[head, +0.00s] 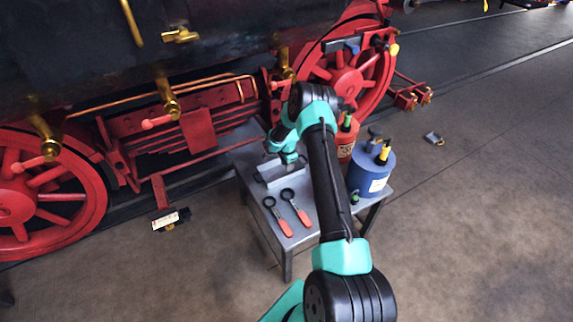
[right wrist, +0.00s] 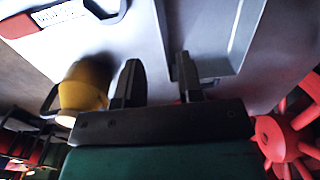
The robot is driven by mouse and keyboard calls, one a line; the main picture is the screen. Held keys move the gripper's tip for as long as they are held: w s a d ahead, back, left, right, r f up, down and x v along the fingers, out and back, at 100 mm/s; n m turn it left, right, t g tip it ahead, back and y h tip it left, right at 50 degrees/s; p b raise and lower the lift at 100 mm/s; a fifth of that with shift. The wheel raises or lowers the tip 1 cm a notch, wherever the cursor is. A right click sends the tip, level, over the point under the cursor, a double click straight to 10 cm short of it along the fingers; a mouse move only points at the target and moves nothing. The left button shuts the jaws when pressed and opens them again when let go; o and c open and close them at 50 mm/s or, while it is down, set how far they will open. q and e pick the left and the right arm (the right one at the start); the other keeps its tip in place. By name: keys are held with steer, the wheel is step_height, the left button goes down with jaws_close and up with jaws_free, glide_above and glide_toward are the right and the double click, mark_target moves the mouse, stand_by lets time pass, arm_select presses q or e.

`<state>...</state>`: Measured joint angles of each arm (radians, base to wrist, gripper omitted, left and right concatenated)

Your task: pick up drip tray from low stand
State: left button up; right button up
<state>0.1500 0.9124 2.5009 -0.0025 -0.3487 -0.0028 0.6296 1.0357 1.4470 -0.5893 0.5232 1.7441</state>
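The drip tray (head: 283,176) is a shallow grey metal tray on the low stand (head: 258,222), a grey metal table beside the locomotive. My right gripper (head: 289,158) is at the tray's far side in the head view, its fingers mostly hidden by the arm. In the right wrist view, the drip tray (right wrist: 214,38) fills the upper right. The right gripper (right wrist: 157,64) is open there, with a gap between its dark fingers. The right finger overlaps the tray's edge and the left finger is outside it. Contact cannot be told. My left gripper is not in view.
Two red-handled ring spanners (head: 279,219) lie on the stand's near part. A blue can (head: 370,175) and a red can (head: 346,140) stand at its right. A yellow object (right wrist: 85,88) shows near the left finger. Red locomotive wheels (head: 350,75) are behind.

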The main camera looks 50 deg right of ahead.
steer(key=shift+f, duration=3.85)
jaws_close()
steer(key=shift+w, duration=0.1)
